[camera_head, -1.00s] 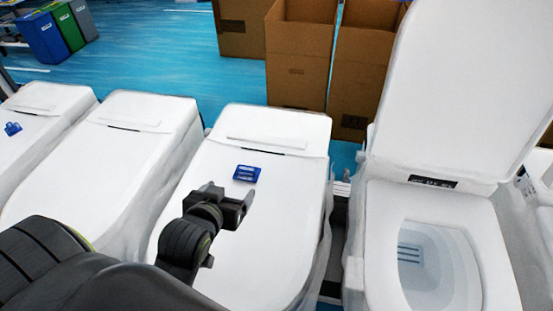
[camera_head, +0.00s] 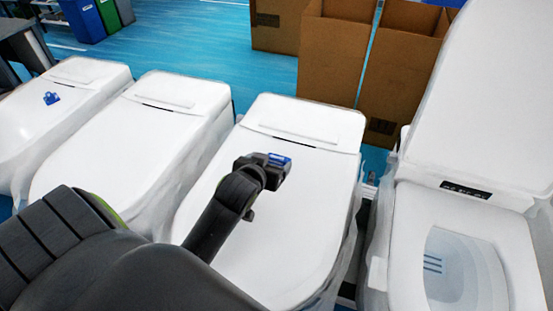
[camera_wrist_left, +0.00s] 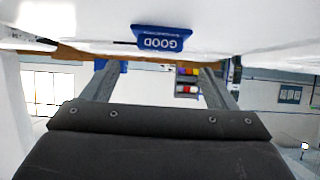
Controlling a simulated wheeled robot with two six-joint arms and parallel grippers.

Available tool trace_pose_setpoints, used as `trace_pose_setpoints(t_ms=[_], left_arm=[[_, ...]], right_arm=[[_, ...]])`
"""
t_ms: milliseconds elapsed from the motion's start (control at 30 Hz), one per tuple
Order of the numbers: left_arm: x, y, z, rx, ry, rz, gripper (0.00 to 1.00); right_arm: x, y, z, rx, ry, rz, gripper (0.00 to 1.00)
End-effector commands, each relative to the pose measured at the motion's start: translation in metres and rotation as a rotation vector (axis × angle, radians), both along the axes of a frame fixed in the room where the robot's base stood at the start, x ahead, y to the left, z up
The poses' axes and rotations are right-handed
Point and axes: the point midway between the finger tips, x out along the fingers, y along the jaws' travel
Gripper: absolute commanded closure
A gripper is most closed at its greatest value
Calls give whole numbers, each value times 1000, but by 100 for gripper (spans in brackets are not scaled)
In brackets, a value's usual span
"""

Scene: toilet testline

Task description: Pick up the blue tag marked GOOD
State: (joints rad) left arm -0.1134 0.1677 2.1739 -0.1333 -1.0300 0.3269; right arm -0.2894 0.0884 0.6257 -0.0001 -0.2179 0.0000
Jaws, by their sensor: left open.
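The blue tag marked GOOD (camera_head: 280,159) lies on the closed white lid (camera_head: 290,215) of the middle toilet, partly hidden by my left gripper (camera_head: 266,166). In the left wrist view, the tag (camera_wrist_left: 161,38) shows its white lettering upside down. It appears just past the fingertips, centred between the two spread fingers of my left gripper (camera_wrist_left: 155,70). That gripper is open with nothing between its fingers, low over the lid. I cannot tell whether it touches the lid. My right gripper is out of view.
Another blue tag (camera_head: 51,98) sits on the far left toilet. A closed toilet (camera_head: 130,140) stands to the left and a toilet with a raised lid (camera_head: 480,110) to the right. Cardboard boxes (camera_head: 330,60) and coloured bins (camera_head: 84,18) stand behind.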

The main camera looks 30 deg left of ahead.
Motion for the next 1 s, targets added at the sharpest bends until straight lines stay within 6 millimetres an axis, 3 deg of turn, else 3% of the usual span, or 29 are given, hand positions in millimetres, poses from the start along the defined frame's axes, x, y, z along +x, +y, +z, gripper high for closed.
trace_pose_setpoints(t_ms=[233, 600, 933, 1000], left_arm=[[10, 3, -7, 1, 2, 0, 20], [40, 10, -29, 2, 1, 0, 20], [43, 10, -32, 1, -1, 0, 20], [43, 10, -32, 1, -1, 0, 29]], right_arm=[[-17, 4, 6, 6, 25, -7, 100], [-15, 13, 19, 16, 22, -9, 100], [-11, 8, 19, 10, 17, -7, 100], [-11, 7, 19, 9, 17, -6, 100]])
